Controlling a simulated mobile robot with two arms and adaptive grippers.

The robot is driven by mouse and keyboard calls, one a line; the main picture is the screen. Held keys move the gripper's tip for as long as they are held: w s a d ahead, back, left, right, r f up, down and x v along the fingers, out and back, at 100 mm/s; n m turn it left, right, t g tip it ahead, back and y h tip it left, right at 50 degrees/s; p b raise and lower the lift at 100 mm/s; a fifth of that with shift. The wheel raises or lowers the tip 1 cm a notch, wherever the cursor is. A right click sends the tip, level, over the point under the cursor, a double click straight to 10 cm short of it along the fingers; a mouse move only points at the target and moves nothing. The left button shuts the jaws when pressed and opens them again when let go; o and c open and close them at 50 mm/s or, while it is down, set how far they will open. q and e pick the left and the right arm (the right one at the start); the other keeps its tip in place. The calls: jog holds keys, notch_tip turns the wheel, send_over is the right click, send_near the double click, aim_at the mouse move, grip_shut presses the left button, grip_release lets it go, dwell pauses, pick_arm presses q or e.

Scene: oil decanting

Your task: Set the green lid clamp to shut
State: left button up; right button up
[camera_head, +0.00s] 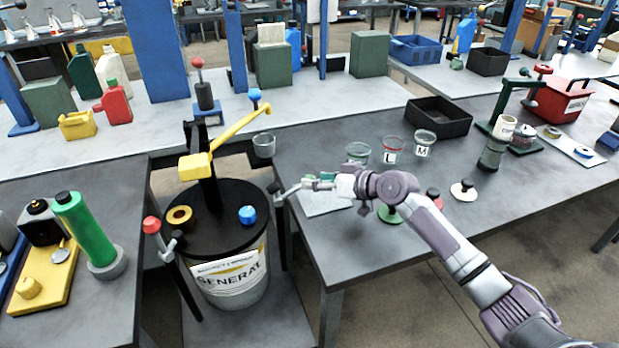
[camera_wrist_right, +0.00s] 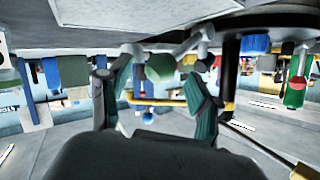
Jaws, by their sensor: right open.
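The drum (camera_head: 230,272) with a black lid and a "GENERAL" label stands between two tables. The green lid clamp (camera_head: 281,191) is at the drum's right rim; its metal lever points right, towards my gripper. In the right wrist view its green knob (camera_wrist_right: 160,68) shows between my fingers, with metal parts of the clamp beside it. My right gripper (camera_head: 316,182) is open, its fingers on either side of the knob; I cannot tell whether they touch it. In the head view my fingers largely hide the knob. My left gripper is not in view.
A red-knobbed clamp (camera_head: 152,226) is on the drum's left side. A yellow pump arm (camera_head: 225,137) rises over the lid, a grey cup (camera_head: 264,145) near its end. Glass jars (camera_head: 391,150) and a black tray (camera_head: 439,116) stand on the right table.

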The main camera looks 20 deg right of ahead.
jog(key=shift+x, duration=1.5)
grip_shut()
